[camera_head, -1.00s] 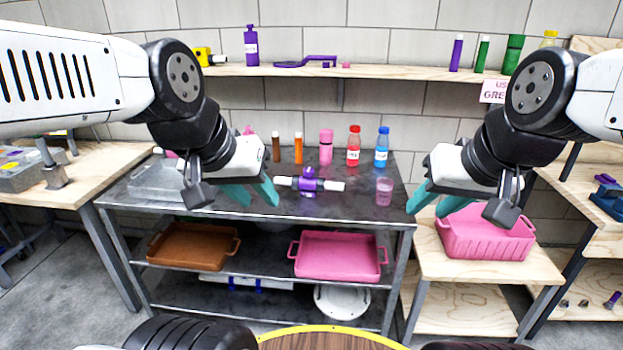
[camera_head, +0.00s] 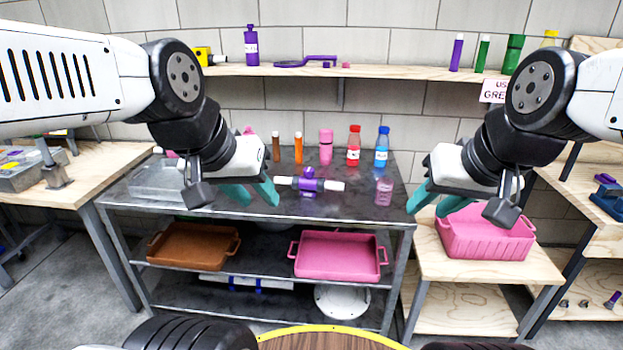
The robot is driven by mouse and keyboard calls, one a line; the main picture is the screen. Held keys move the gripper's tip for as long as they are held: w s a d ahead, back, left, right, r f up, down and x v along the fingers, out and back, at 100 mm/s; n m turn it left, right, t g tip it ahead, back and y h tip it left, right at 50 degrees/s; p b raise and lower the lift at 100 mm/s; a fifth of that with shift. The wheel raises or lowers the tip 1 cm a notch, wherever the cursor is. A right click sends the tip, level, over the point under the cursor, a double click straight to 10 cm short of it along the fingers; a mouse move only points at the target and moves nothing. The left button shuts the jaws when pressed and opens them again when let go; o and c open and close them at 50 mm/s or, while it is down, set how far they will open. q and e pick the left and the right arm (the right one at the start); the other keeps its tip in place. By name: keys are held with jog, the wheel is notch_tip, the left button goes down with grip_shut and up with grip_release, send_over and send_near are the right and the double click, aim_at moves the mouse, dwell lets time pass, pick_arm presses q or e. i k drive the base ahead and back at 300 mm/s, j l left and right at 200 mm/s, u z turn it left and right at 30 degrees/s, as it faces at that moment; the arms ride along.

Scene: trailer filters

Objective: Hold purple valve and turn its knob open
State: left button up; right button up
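A purple valve (camera_head: 308,185) with white pipe ends lies on the dark top of the metal table (camera_head: 345,209). Its purple knob (camera_head: 309,172) points up from the middle. My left gripper (camera_head: 256,194) is open and empty, to the left of the valve, with its teal fingers apart and close to the left white end; I cannot tell if they touch. My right gripper (camera_head: 430,200) is open and empty, over the right end of the table, well apart from the valve.
Orange (camera_head: 298,148), pink (camera_head: 326,147), red (camera_head: 353,146) and blue (camera_head: 382,147) containers stand behind the valve. A clear pink cup (camera_head: 384,191) stands to its right. A clear box (camera_head: 157,181) is at the left. Brown (camera_head: 151,247) and pink (camera_head: 338,236) trays sit below.

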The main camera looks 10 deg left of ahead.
aim_at(310, 171)
jog(key=i+j, duration=0.6)
jog(key=i, duration=0.15)
